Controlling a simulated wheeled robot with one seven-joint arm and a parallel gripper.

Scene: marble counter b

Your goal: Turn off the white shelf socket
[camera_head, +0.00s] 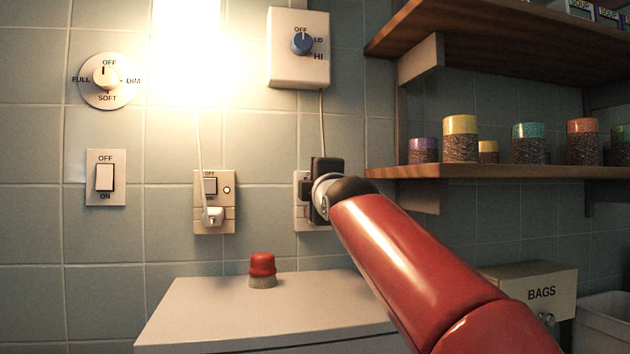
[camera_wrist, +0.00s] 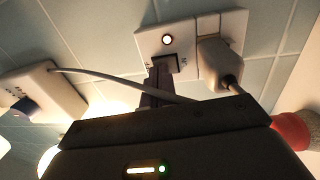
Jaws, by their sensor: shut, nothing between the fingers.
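A white wall socket (camera_head: 301,222) sits at the centre of the head view, nearest the shelves and mostly hidden by my gripper (camera_head: 323,190). The wrist view shows a white socket (camera_wrist: 146,42) with a lit round indicator, a dark rocker switch (camera_wrist: 177,63) and a pale plug (camera_wrist: 215,62). My gripper's fingers (camera_wrist: 160,76) are shut and empty, with their tips at or very near the rocker; contact is unclear. The rocker's position is hard to read. Another socket (camera_head: 229,211), with a lit indicator and a white plug, is to the left.
A heater-style box (camera_head: 286,73) with a blue knob hangs above, its cord running down. A glowing lamp (camera_head: 187,45), a dial (camera_head: 106,79) and a rocker switch (camera_head: 105,178) are left. A red-topped shaker (camera_head: 262,268) stands below. Shelves (camera_head: 500,172) with jars project at right.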

